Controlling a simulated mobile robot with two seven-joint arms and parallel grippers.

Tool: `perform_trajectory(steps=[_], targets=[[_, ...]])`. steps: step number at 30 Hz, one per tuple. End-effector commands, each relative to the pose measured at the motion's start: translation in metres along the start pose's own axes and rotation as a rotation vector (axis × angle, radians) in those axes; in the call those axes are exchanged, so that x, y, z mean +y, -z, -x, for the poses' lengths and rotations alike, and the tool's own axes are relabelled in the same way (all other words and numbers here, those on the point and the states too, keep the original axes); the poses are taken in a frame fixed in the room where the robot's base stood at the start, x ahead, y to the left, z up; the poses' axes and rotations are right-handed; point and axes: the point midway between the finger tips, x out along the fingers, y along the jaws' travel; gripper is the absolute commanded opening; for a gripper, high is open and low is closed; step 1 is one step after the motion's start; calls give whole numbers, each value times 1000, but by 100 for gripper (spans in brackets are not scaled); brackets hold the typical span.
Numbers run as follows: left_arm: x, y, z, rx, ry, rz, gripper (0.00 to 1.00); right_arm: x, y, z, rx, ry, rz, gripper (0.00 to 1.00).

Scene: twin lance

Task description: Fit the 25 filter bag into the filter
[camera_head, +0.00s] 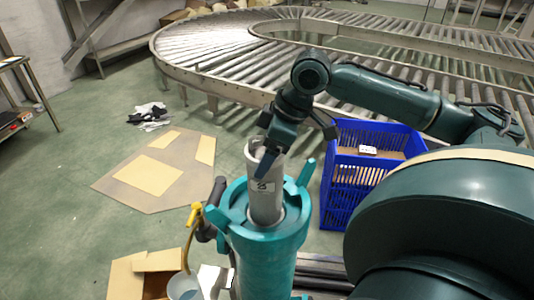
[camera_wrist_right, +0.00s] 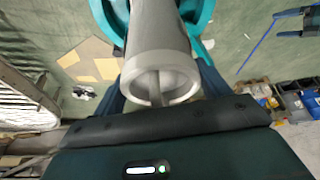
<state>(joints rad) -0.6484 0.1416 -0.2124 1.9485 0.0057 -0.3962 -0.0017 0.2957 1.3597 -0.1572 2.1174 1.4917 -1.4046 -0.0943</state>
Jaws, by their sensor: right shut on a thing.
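The filter (camera_head: 264,262) is a teal upright cylinder with an open top and lugs around its rim, low centre in the head view. The filter bag (camera_head: 265,205) is a grey tube with a small printed mark. It stands nearly upright with its lower end inside the filter's opening and its upper part well above the rim. My right gripper (camera_head: 271,150) is shut on the bag near its top. In the right wrist view the bag (camera_wrist_right: 160,50) shows its ring-shaped end with a crossbar, and the teal filter (camera_wrist_right: 205,15) lies behind it. My left gripper is not in view.
A blue crate (camera_head: 345,190) stands right of the filter. A yellow-handled tool (camera_head: 194,218) and a cardboard box (camera_head: 155,268) are at its left. Flat cardboard (camera_head: 185,185) lies on the green floor. A roller conveyor (camera_head: 220,55) curves behind. The floor at left is mostly free.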

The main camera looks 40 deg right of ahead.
Motion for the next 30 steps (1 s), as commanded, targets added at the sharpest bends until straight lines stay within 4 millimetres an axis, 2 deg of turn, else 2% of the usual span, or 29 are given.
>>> perform_trajectory(steps=[30], targets=[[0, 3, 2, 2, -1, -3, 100, 1, 16, 38, 2, -1, 0, 37]])
